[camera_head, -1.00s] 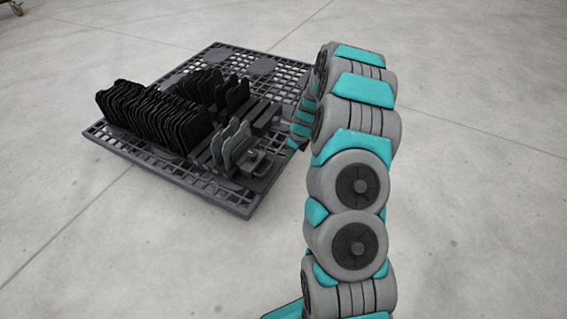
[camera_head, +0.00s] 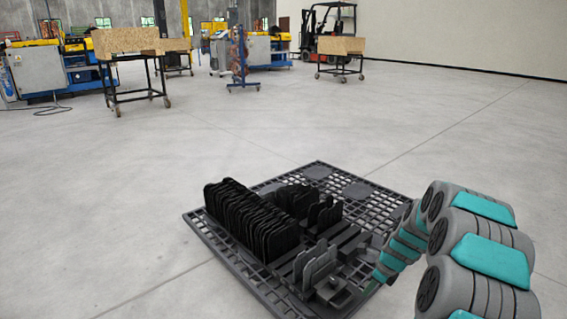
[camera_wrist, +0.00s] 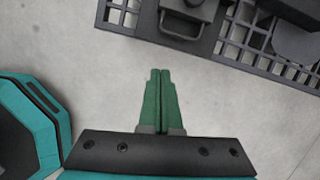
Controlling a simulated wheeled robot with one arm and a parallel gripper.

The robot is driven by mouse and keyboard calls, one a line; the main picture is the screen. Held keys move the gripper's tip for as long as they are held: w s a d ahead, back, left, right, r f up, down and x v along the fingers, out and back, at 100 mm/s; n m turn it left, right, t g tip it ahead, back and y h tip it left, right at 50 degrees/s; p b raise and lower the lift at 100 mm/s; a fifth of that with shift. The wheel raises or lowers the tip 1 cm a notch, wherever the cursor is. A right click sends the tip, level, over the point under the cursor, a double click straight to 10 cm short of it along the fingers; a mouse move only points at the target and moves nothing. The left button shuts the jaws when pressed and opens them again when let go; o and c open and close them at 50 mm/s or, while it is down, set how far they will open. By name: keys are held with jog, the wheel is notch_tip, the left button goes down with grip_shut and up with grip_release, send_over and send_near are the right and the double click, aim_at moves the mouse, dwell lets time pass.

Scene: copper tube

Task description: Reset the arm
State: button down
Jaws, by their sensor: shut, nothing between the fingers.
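My gripper (camera_wrist: 160,74) shows in the wrist view with its two green fingers shut together and nothing between them. It points toward the edge of a dark plastic pallet, with bare floor around the fingers. In the head view my grey and teal arm stands at the right, and its lower part reaches down beside the pallet's right side. The gripper's fingers are hard to make out there.
The dark pallet (camera_head: 385,203) carries a long row of black plates (camera_head: 245,215), smaller groups of plates and a grey fixture (camera_head: 330,288). Wheeled tables (camera_head: 135,97), blue machines (camera_head: 40,70) and a forklift (camera_head: 330,35) stand far back. Open floor lies between.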

jog(key=s+a+r+n+g+p, duration=0.1)
jog(key=s+a+r+n+g, duration=0.1)
jog(key=s+a+r+n, duration=1.2)
jog(key=s+r+n, duration=0.3)
jog(key=s+n, duration=0.1)
jog(key=s, duration=0.5)
jog(key=s+r+n+g+h+p, duration=0.1)
jog(key=s+r+n, duration=0.2)
jog(key=s, duration=0.6)
jog(key=s+r+n+g+h+p, duration=0.1)
jog(key=s+r+n, duration=0.2)
jog(key=s, duration=0.6)
jog(key=shift+s+a+r+n, duration=0.35)
jog(key=shift+n, duration=0.75)
jog(key=c, duration=1.6)
grip_release()
